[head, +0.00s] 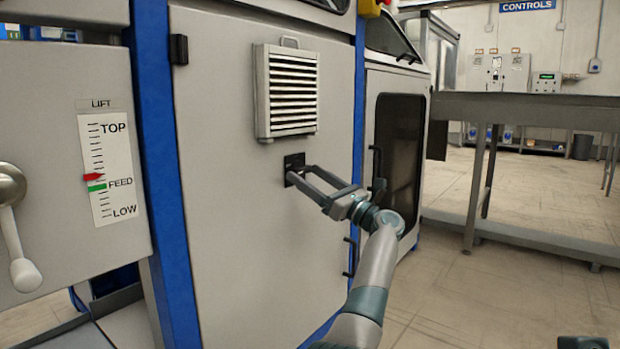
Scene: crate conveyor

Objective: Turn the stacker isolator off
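A small black square plate, which looks like the stacker isolator (293,160), sits on the grey machine door below a louvred vent. My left gripper (302,174) is right in front of it, with its two long fingers spread apart and their tips at the plate's lower part. The fingers hide much of the plate, so the knob and its position cannot be made out. I cannot tell whether the fingertips touch it.
The louvred vent (291,90) juts out just above. A black door handle (376,172) is close to the right of my gripper. At left is a LIFT scale (108,165) with a lever (14,230). A grey table (530,110) stands at right, with open floor before it.

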